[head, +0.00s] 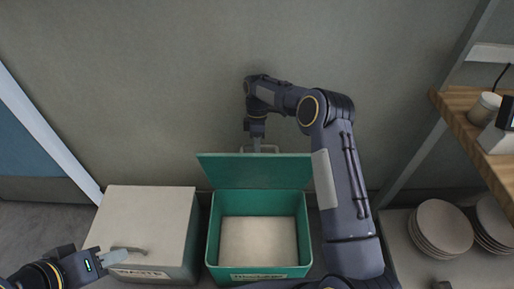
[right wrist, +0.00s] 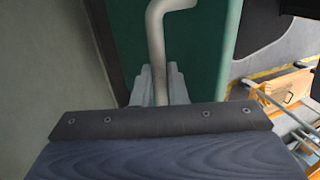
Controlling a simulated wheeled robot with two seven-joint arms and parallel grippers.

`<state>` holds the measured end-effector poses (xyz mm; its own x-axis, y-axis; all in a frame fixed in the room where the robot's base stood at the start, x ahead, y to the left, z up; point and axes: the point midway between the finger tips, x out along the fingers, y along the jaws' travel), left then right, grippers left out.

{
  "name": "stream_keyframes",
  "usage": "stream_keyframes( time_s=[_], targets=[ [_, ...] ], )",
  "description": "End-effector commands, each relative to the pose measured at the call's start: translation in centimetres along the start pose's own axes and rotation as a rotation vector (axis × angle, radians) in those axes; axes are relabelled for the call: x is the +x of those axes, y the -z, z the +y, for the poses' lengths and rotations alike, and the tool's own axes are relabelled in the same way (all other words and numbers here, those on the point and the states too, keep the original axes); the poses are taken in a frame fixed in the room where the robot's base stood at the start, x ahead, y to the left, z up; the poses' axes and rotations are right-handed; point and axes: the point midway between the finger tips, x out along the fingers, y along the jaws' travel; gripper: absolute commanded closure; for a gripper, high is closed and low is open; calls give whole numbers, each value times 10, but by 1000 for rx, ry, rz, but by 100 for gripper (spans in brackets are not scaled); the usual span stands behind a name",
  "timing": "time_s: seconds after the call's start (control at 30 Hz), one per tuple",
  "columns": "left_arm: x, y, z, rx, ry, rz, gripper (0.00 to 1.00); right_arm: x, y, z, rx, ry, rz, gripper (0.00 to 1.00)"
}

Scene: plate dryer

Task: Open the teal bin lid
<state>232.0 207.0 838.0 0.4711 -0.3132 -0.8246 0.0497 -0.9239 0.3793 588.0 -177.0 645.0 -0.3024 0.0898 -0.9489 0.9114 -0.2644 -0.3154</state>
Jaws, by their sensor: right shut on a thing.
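The teal bin (head: 306,236) stands on the floor against the wall, with a pale bottom showing inside. Its teal lid (head: 255,172) is raised at the back, and the bin's top is uncovered. My right gripper (head: 257,142) is behind the lid's top edge, shut on the lid handle (head: 273,148). In the right wrist view the grey handle (right wrist: 157,45) runs down between the fingers (right wrist: 158,85), beside the teal lid (right wrist: 205,60). My left gripper (head: 98,260) is low at the left, by the white bin; its jaws are too small to judge.
A closed white-lidded bin (head: 150,218) marked waste stands left of the teal bin, with a grey handle (head: 126,250) at its front. Stacked plates (head: 440,228) sit at the right. A wooden shelf (head: 470,135) with a cup (head: 484,108) is above them.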

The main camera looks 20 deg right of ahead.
Motion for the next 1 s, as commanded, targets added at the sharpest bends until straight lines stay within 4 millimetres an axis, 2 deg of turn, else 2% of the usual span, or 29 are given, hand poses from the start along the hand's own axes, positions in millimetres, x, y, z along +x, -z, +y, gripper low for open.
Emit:
stream_keyframes(
  time_s=[0.03, 0.37, 0.4, 0.57, 0.87, 1.0],
  targets=[
    [1, 0, 0, 0, 0, 0, 64, 10, -4, 2, 4, 9, -12, 100],
    [0, 0, 0, 0, 0, 0, 64, 11, -4, 2, 3, 12, -13, 100],
    [0, 0, 0, 0, 0, 0, 64, 11, -4, 2, 3, 13, -13, 86],
    [0, 0, 0, 0, 0, 0, 64, 8, -3, 1, 1, 11, -9, 66],
    [-1, 1, 1, 0, 0, 0, 64, 1, 0, -1, -1, 9, -5, 66],
    [-4, 2, 2, 0, 0, 0, 64, -17, -1, -6, 0, 6, -5, 66]
  ],
)
